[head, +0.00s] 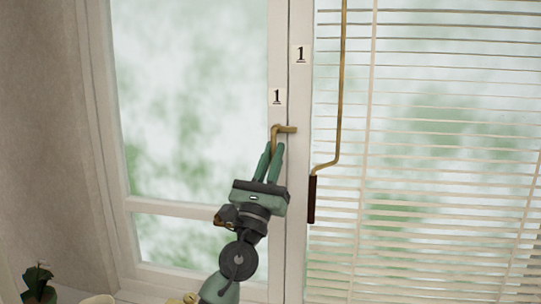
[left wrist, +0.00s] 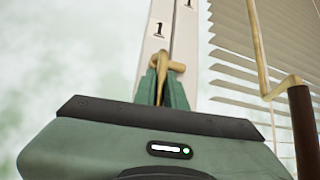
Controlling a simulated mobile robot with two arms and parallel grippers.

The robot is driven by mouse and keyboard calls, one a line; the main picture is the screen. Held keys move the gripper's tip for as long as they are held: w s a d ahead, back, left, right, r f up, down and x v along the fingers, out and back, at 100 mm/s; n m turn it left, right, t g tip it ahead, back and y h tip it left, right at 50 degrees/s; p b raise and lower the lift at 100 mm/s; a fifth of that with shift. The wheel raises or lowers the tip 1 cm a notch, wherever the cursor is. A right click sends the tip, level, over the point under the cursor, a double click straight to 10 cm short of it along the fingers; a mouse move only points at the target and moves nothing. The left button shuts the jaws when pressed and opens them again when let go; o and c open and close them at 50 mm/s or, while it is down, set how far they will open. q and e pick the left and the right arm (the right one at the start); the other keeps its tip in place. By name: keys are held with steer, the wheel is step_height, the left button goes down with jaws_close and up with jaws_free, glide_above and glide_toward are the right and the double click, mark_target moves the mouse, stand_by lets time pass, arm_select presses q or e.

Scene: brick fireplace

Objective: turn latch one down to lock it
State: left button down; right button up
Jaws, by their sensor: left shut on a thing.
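Latch one is a brass handle (head: 284,129) on the window's middle stile, just below a label reading 1 (head: 277,97). It has a short horizontal part pointing right and a part hanging down. My left gripper (head: 272,148) comes from below, with its green fingers shut on the hanging part. In the left wrist view the latch (left wrist: 174,66) shows above the fingertips (left wrist: 162,84), with its lower end between them. My right gripper is in neither view.
A brass crank rod (head: 342,100) with a dark brown grip (head: 312,199) hangs right of the latch, in front of the white blinds (head: 440,150). A second label 1 (head: 301,55) is on the right-hand frame. A potted plant (head: 38,280) stands at lower left.

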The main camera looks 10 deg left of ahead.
arm_select(q)
steer(key=shift+n+y, duration=0.3)
steer(key=shift+y, duration=0.2)
steer(key=c, duration=1.5)
jaws_free()
steer(key=shift+d, duration=0.1)
steer(key=b+v, duration=0.1)
steer(key=v, duration=0.6)
steer(key=shift+s+f+b, duration=0.25)
steer(key=shift+f+b, duration=0.05)
steer(key=shift+b, duration=0.05)
